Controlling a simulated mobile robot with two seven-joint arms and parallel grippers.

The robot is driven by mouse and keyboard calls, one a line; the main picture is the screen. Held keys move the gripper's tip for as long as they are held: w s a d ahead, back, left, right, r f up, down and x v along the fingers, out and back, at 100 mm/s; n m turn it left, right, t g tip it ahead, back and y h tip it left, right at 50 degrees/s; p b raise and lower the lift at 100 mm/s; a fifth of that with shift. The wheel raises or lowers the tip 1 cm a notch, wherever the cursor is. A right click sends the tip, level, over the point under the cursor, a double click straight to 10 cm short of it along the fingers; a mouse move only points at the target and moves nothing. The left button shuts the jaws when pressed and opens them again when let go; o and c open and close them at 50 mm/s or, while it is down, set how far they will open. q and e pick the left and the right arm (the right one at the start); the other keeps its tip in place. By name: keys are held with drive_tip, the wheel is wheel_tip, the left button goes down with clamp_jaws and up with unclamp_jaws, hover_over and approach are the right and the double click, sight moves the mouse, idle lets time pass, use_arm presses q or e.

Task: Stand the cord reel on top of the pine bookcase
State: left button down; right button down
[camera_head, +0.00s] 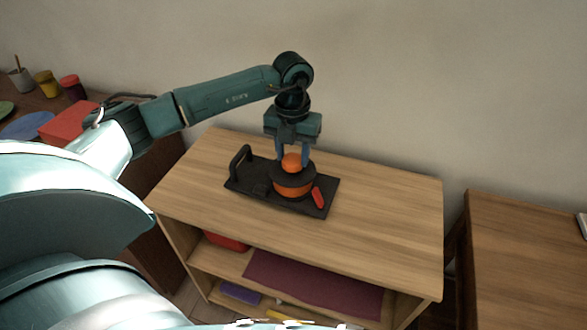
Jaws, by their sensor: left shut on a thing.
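The pine bookcase (385,215) stands in the middle of the view, with its light wooden top facing up. The cord reel (293,180), with a black base plate, a black upright handle at its left end, an orange drum and a small red piece, is on the bookcase top, towards its left half. Its base looks flat on the wood; whether it touches fully I cannot tell. My left gripper (291,157) points down from above and is shut on the orange knob at the top of the reel. My right gripper is not in view.
Bookcase shelves below hold a red box (226,241), a dark maroon mat (315,284) and a purple item (240,293). A darker table at left carries a red box (70,122) and several pots. Another wooden surface (525,255) stands at right. The bookcase top's right half is clear.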

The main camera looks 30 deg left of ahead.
sight(282, 175)
use_arm(q)
drive_tip(key=shift+f, duration=2.15)
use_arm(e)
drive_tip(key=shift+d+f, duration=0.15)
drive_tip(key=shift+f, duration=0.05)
use_arm(q)
drive_tip(key=shift+f, duration=0.15)
drive_tip(key=c, duration=1.2)
unclamp_jaws()
drive_tip(key=o, duration=0.4)
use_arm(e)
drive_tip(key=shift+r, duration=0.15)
